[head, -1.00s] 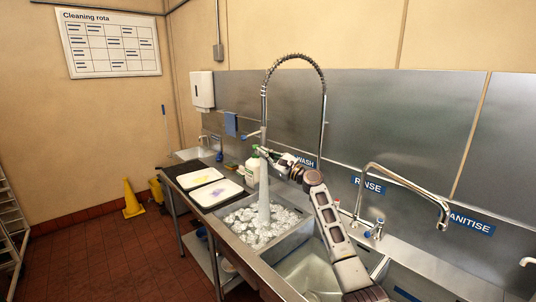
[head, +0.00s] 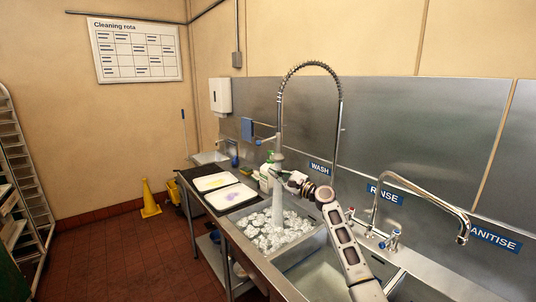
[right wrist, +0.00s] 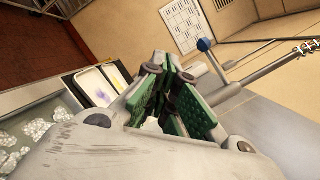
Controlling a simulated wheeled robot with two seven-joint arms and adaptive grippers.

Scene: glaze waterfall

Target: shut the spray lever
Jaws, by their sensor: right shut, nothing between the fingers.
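The spray head (head: 278,160) hangs from a coiled hose over the wash sink. Its spray lever, with a blue knob (head: 259,142), sticks out to the left of it. A white stream of water (head: 285,200) runs from the head into the sink. My right gripper (head: 274,174) is shut and empty, close below the spray head and lower than the knob. In the right wrist view the blue knob (right wrist: 204,45) and lever arm stand beyond the green finger pads (right wrist: 165,97), apart from them. Any contact with the spray head is unclear. My left gripper is out of view.
The wash sink (head: 247,215) holds several pale, foamy lumps. The rinse tap (head: 425,193) arches at the right, beyond my forearm.

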